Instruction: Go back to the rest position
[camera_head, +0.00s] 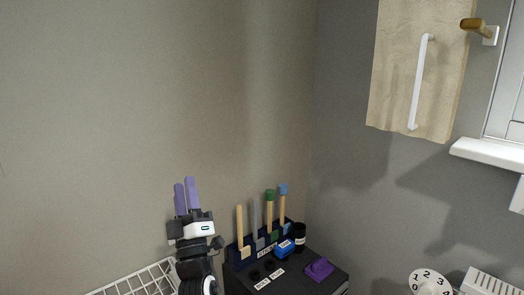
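My gripper (186,182) is at the lower middle left in the head view, its two purple fingers pointing up. The fingers look close side by side, with the wall behind them. From this angle I cannot tell whether they are apart or shut. I see no object between the fingertips. The lower part of my arm is cut off by the bottom edge.
A white wire rack (135,284) is at lower left. A wooden door (396,70) hangs upper right. The left wall is bare.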

